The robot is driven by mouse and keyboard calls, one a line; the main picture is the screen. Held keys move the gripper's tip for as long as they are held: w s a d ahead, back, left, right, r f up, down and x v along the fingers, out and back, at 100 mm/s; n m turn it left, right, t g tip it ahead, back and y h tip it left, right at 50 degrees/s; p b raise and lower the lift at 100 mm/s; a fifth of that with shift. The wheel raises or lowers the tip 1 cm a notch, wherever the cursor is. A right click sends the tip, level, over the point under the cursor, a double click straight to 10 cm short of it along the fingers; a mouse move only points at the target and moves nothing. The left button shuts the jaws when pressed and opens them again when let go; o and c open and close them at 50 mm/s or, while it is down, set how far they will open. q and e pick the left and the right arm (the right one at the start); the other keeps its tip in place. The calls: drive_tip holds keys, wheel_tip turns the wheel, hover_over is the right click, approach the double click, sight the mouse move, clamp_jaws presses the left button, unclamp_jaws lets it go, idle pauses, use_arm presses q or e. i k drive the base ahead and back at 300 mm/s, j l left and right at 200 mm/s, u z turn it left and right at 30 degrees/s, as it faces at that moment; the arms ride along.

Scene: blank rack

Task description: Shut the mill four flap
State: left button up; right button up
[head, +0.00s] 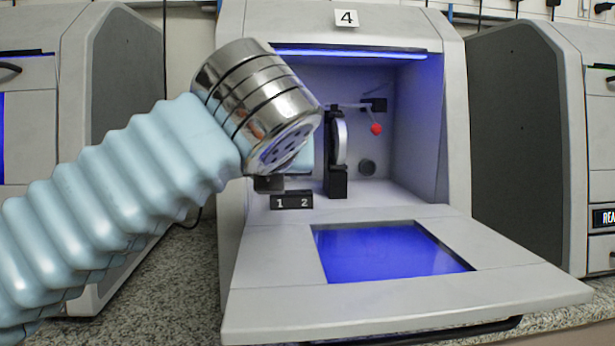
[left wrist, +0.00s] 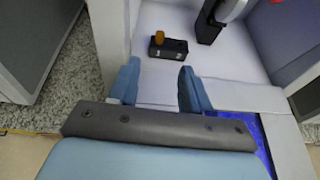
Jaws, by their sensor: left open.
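The mill marked 4 (head: 346,18) stands in the middle of the head view. Its grey flap (head: 390,298) with a blue window (head: 390,250) is folded down, lying open in front of the chamber. In the left wrist view the flap (left wrist: 290,150) shows at the lower right, partly hidden by my gripper. My left gripper (left wrist: 158,88) is open, with nothing between its two light blue fingers, over the front of the chamber floor. In the head view my chrome wrist hides most of this gripper. My right gripper is not in view.
An orange peg (left wrist: 159,38) is at the block. Other machines (head: 535,140) stand on both sides on a speckled counter.

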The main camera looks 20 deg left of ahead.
sight(279, 291)
drive_tip(key=k+l, duration=1.1)
drive_tip(key=k, duration=0.2)
